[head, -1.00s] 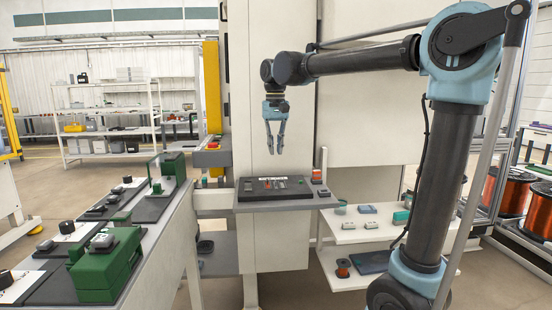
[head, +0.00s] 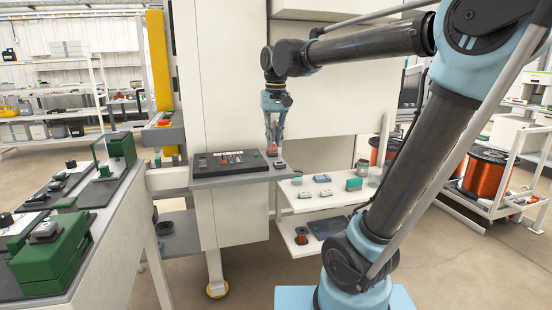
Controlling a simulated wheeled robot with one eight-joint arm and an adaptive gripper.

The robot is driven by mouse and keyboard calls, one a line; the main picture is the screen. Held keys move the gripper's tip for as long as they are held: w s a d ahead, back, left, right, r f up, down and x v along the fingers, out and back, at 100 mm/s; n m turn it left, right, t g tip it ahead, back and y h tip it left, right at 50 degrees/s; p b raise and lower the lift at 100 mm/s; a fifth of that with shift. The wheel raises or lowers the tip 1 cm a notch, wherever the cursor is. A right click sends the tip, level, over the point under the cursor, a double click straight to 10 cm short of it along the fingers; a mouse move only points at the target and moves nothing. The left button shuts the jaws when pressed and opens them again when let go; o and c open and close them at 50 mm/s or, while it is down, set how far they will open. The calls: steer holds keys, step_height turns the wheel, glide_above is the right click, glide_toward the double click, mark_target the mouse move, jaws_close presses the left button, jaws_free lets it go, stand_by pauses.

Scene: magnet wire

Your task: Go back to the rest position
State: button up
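My gripper (head: 273,147) points straight down from my dark grey and light blue arm. Its two fingers stand apart, with a narrow gap between them. The fingertips overlap a small red item (head: 272,152) at the right end of the grey work shelf (head: 232,178). I cannot tell whether they touch it or only pass in front of it. I see nothing clearly held.
A black tray (head: 215,167) with small parts lies on the shelf. A bench with green fixtures (head: 48,258) is at left, wire spools (head: 487,172) at right.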

steer(key=s+d+f+m, duration=0.1)
steer(key=s+d+f, duration=0.7)
steer(key=d+f, duration=0.2)
steer(key=s+d+f+m+t, duration=0.1)
steer(key=s+d+f, duration=0.8)
steer(key=f, duration=0.5)
steer(key=shift+d+t, duration=0.3)
steer(key=shift+d, duration=0.35)
steer(key=shift+w+f, duration=0.15)
steer(key=shift+w, duration=0.3)
